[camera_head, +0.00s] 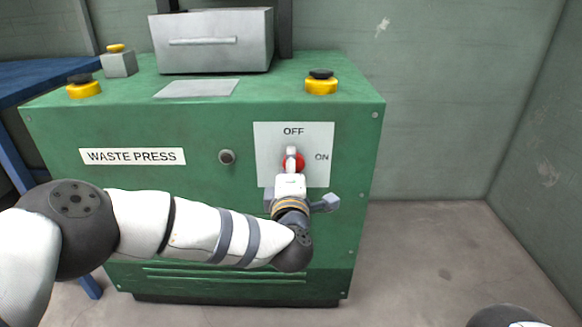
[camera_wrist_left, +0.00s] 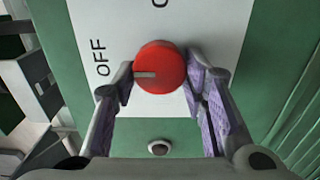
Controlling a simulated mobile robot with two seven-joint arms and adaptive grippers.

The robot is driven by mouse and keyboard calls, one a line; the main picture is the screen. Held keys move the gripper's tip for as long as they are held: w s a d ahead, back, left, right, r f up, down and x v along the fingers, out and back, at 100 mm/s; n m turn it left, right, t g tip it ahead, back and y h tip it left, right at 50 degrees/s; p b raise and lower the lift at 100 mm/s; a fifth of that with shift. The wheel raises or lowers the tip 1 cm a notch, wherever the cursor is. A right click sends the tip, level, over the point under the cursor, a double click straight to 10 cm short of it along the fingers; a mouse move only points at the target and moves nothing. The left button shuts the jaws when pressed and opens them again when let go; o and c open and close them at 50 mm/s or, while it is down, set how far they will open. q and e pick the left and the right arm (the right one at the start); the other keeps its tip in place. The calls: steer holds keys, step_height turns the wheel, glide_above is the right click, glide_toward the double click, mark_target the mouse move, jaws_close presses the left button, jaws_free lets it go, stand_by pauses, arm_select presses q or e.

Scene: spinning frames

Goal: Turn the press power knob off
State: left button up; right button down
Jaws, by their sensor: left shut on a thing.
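The red power knob (camera_head: 293,161) sits on a pale plate (camera_head: 264,150) on the front of the green waste press (camera_head: 130,130). The plate reads OFF above the knob and ON to its right. My left gripper (camera_head: 291,168) is at the knob and partly covers it in the head view. In the left wrist view its two purple-padded fingers are shut on either side of the knob (camera_wrist_left: 165,60). There the knob's grey pointer mark lies toward the OFF lettering (camera_wrist_left: 100,57). My right gripper is out of view.
Yellow-based buttons stand on the press top at left (camera_head: 84,88) and right (camera_head: 321,84). A grey box with a handle (camera_head: 212,40) sits at the back. A small round fitting (camera_head: 227,157) is left of the plate. The floor (camera_head: 430,250) right of the press is clear.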

arm_select(q)
steer(key=shift+d, duration=0.1)
stand_by(0.3)
steer(key=o, duration=1.1)
steer(key=shift+o, duration=0.2)
steer(key=s, duration=1.2)
